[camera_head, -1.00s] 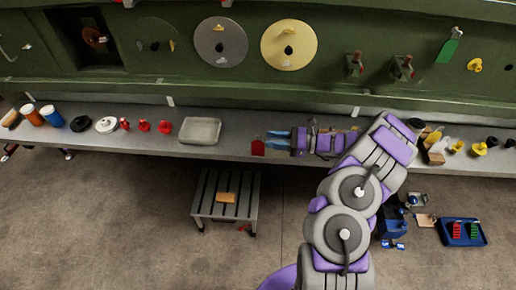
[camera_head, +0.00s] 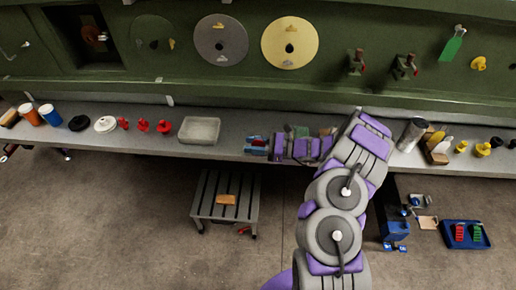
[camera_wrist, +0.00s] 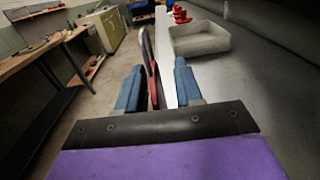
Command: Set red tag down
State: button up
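The red tag (camera_wrist: 152,82) shows nearly edge-on in the wrist view, upright between my gripper's two blue fingers. It is nearer the left finger, and a gap shows between it and the right finger. My gripper (camera_wrist: 157,82) looks open around it. In the head view my gripper (camera_head: 256,146) is over the front edge of the grey shelf (camera_head: 90,140), right of the grey tray. Only a small bit of red (camera_head: 255,153) shows there at the fingertips. I cannot tell whether the tag touches the shelf.
A grey tray (camera_head: 200,130) sits on the shelf just left of my gripper. Red fittings (camera_head: 143,126), cups and discs stand farther left. Yellow parts (camera_head: 461,146) and a grey cylinder (camera_head: 411,134) are at the right. A green panel rises behind. A slatted stool (camera_head: 226,193) stands below.

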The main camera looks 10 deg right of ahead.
grip_shut()
dwell(0.3)
jog(key=shift+r, duration=0.1)
